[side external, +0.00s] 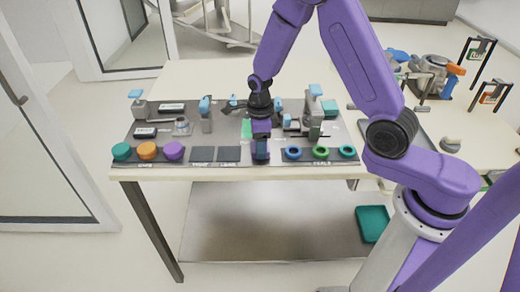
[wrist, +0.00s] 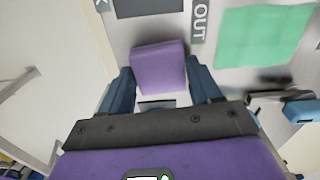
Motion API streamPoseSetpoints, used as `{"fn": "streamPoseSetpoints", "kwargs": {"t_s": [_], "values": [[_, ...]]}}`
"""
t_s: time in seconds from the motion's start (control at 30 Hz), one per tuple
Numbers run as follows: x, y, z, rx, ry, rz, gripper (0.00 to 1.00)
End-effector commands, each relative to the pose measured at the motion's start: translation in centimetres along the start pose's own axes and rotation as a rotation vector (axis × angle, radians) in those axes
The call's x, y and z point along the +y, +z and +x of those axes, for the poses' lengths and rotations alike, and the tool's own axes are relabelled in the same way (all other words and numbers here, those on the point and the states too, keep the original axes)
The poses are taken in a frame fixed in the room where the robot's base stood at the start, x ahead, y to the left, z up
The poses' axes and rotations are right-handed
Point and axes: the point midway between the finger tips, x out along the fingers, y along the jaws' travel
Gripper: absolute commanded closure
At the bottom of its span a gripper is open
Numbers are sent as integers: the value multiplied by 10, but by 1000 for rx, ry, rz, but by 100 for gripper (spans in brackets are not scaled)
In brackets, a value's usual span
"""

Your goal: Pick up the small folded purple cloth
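The small folded purple cloth (wrist: 158,66) lies on the grey mat in the wrist view, just beside the "OUT" label. It looks like a rounded, nearly square block. My gripper (wrist: 160,76) is open, with one dark blue finger on each side of the cloth. The cloth's near part shows between the fingers, with narrow gaps on both sides. I cannot tell how far the fingertips are above the mat.
A green sheet (wrist: 262,35) lies right of the cloth. On the mat stand teal, orange and purple (side external: 173,151) discs at left, dark squares (side external: 229,154) left of my gripper, and several rings (side external: 293,153) at right. Blue-topped fixtures (side external: 206,113) stand behind. The table's front edge is close.

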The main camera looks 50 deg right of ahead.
Motion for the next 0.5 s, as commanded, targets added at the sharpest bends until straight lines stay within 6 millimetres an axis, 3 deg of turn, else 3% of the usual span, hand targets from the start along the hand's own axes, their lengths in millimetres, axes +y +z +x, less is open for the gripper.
{"fn": "streamPoseSetpoints", "kwargs": {"t_s": [0.5], "values": [[0,0,-7,-1,0,0,66]]}}
